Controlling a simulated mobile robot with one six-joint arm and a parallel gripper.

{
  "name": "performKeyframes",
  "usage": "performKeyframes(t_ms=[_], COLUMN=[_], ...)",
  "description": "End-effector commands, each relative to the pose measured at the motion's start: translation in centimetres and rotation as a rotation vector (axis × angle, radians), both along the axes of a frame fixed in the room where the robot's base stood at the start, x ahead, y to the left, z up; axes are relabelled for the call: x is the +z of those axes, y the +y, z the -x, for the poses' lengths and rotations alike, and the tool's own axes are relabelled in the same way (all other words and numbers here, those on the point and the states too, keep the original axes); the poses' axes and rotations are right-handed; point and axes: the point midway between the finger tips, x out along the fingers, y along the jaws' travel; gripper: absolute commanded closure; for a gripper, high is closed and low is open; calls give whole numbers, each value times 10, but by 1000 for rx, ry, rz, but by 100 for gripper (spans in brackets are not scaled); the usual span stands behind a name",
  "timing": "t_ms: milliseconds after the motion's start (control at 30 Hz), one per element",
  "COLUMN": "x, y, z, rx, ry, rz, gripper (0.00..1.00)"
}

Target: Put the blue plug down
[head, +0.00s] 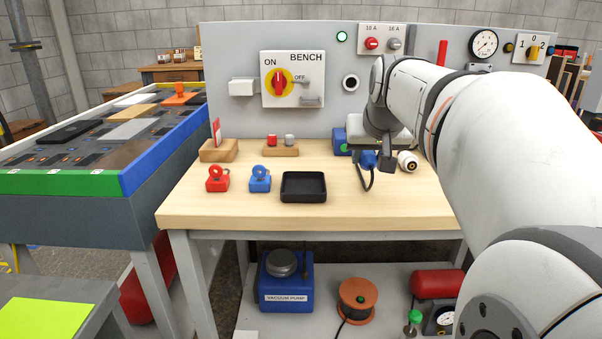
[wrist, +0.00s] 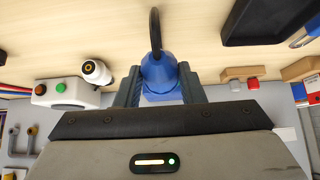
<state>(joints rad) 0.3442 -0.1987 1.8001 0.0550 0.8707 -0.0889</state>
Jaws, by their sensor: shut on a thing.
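The blue plug (head: 368,159) is at the end of my arm, over the right part of the wooden bench top (head: 330,207). In the wrist view the blue plug (wrist: 159,77) sits between the two dark fingers of my gripper (wrist: 160,84), which is shut on it. Its black cable (head: 365,180) arches from the plug and hangs down towards the bench. In the head view my own wrist hides much of my gripper. I cannot tell whether the plug touches the bench.
A white-and-black connector (head: 407,161) lies just right of the plug. A black tray (head: 303,187) and red (head: 217,180) and blue (head: 260,180) padlocks are to the left. The upright panel (head: 235,105) closes off the back. The front of the bench top is clear.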

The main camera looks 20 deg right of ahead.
Motion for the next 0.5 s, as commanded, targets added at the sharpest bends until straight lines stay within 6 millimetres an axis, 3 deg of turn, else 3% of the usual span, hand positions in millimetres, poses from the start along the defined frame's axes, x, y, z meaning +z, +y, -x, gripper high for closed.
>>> performKeyframes(t_ms=[333, 500], x=[-41, -41], y=[0, 0], z=[0, 0], rx=[0, 0], ry=[1, -1], rz=[0, 0], gripper=[87, 87])
